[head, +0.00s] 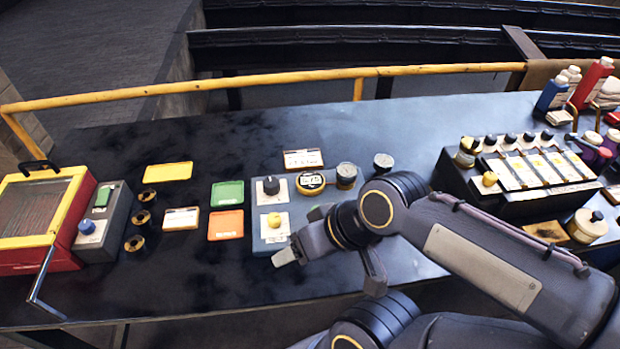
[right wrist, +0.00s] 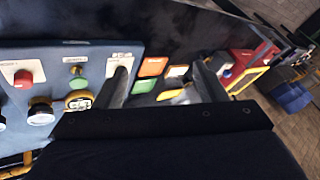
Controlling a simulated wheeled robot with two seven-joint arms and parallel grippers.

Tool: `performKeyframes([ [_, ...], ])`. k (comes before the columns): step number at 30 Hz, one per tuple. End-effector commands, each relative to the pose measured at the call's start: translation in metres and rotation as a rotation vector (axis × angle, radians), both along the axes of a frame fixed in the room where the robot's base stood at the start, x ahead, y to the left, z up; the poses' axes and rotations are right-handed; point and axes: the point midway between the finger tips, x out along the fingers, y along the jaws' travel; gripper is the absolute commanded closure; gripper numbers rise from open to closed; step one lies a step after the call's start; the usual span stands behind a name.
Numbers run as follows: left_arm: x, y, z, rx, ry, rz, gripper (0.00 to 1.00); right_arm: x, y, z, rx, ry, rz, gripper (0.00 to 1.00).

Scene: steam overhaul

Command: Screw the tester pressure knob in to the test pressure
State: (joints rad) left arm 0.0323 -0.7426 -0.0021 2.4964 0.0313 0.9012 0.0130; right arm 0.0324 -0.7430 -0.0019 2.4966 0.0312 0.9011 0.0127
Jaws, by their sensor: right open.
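The blue-grey tester panel (head: 258,237) lies on the bench, left of my right arm. It carries a black knob (head: 271,185), a yellow knob (head: 274,221) on a white plate and a round yellow-rimmed gauge (head: 311,183). I cannot read which knob sets the pressure. My right gripper (head: 330,271) is open and empty over the panel's near edge, one finger just below the yellow knob. In the right wrist view, the open gripper (right wrist: 163,84) has its left finger over the panel's edge, hiding part of it. My left gripper is not in view.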

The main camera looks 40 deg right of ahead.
Motion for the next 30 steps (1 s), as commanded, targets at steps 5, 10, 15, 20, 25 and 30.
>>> performKeyframes([
  [5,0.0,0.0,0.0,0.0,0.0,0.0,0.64,0.0,0.0,0.0,0.0,0.0,0.0,0.35],
  [10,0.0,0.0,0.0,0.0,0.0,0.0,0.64,0.002,-0.001,0.001,-0.002,0.005,-0.001,0.35],
  [15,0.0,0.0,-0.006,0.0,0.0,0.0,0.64,0.029,-0.017,0.01,-0.044,0.071,-0.013,0.35],
  [20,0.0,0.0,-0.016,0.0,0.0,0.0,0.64,0.09,-0.047,0.018,-0.122,0.196,-0.042,0.35],
  [25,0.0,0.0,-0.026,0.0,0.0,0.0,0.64,0.167,-0.075,0.004,-0.195,0.326,-0.086,0.35],
  [30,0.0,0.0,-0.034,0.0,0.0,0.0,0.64,0.236,-0.098,-0.032,-0.243,0.438,-0.143,0.35],
])
